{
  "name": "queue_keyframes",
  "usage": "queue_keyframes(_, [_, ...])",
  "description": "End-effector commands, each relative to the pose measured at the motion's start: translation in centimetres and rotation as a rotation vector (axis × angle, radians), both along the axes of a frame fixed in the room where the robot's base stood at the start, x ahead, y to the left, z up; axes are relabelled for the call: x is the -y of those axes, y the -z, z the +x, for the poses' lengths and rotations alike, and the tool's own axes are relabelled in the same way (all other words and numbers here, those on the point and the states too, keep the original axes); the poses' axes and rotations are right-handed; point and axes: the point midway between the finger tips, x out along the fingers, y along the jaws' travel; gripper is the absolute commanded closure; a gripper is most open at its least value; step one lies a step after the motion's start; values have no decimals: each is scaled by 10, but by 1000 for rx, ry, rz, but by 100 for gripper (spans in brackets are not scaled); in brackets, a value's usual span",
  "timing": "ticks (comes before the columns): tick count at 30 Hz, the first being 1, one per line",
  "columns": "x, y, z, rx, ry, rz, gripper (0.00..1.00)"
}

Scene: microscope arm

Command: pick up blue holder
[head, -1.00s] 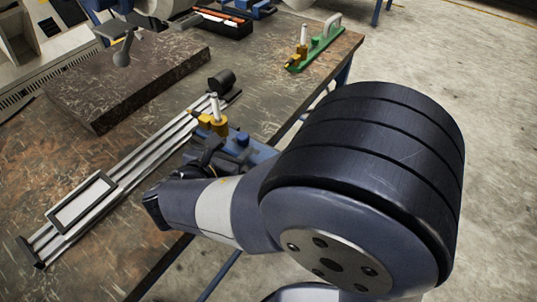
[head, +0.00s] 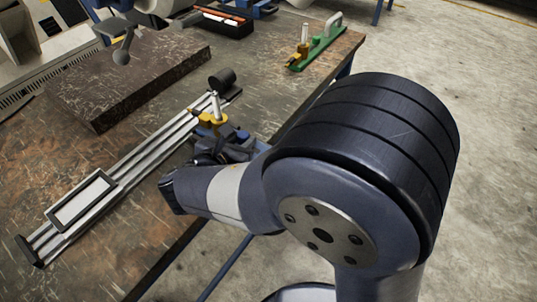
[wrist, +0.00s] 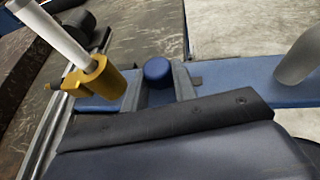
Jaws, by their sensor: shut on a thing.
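The blue holder (wrist: 235,78) has a flat blue base, a round blue knob, a grey handle at the right end and a yellow clamp (wrist: 105,85) around an upright pale rod. In the head view, the holder (head: 243,134) is at the table's front edge, mostly hidden behind my gripper and arm; its yellow clamp and rod show above. My gripper (wrist: 158,88) has its grey fingers on either side of the holder near the knob and is shut on it. It also shows in the head view (head: 228,148). Whether the base touches the table is hidden.
A silver rail (head: 130,170) with a framed pale plate lies beside the holder. A similar green holder (head: 318,48) stands at the table's far right corner. A dark stone slab (head: 130,75) and a black box (head: 222,22) of tools are farther back.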

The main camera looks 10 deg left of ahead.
Motion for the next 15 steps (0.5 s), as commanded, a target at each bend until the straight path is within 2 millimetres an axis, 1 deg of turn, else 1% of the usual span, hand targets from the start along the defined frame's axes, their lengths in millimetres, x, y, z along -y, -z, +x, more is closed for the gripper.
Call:
queue_keyframes(1, [0,0,0,0,0,0,90])
queue_keyframes(5, [0,0,0,0,0,0,100])
queue_keyframes(15, [0,-2,0,3,-1,0,100])
